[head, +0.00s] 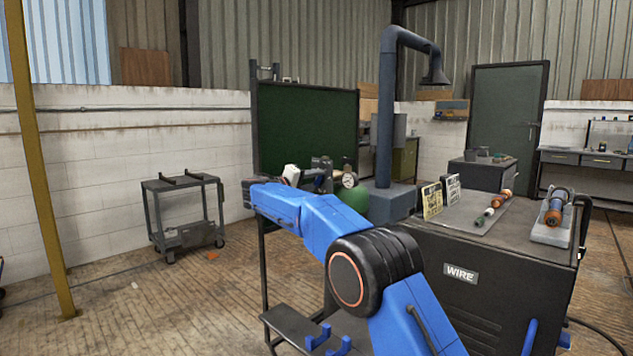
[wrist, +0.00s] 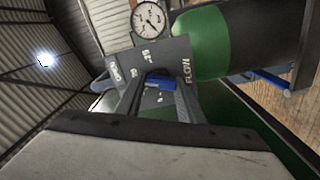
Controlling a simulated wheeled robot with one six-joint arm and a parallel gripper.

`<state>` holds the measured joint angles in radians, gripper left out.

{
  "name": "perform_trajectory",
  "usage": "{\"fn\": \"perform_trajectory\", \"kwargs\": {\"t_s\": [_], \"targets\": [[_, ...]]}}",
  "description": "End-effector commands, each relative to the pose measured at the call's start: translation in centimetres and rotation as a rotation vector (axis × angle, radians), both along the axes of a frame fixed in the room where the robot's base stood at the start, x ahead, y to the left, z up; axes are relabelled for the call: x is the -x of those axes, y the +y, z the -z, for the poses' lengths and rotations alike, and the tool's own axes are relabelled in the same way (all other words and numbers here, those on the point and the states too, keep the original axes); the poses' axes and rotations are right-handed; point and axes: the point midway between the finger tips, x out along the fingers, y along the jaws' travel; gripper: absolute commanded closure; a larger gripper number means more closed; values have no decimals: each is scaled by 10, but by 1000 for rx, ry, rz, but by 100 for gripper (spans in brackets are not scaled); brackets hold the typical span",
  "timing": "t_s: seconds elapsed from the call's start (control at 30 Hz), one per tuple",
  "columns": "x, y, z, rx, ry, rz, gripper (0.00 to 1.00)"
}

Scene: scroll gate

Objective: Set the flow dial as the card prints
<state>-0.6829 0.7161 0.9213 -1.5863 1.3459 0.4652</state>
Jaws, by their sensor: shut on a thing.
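The flow dial (wrist: 161,82) is a small blue knob on a grey plate (wrist: 150,57) marked FLOW in the wrist view. My gripper (wrist: 160,93) is shut on the dial, with one dark finger on each side. The fingers hide part of the dial, and I cannot read its setting. A round white gauge (wrist: 149,18) sits above the plate; it also shows in the head view (head: 349,180). A yellow card (head: 432,201) and a white card (head: 453,188) stand on the black bench, their print too small to read.
A green cylinder (wrist: 215,42) is close beside the plate. The black WIRE cabinet (head: 490,275) stands at right with torches on top. A dark green screen (head: 306,125) and a grey extraction pipe (head: 388,110) stand behind. Floor at left is open around a small cart (head: 184,215).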

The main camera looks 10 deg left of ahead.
Motion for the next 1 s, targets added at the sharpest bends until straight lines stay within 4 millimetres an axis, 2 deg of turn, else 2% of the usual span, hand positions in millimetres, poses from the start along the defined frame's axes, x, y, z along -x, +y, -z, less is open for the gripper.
{"fn": "perform_trajectory", "kwargs": {"t_s": [0.6, 0.63, 0.7, 1.0], "targets": [[0, 1, 3, -32, -21, 1, 88], [0, 1, 3, -32, -21, 1, 58], [0, 1, 2, -32, -21, 1, 47], [1, 1, 1, -31, -23, 0, 47]]}}
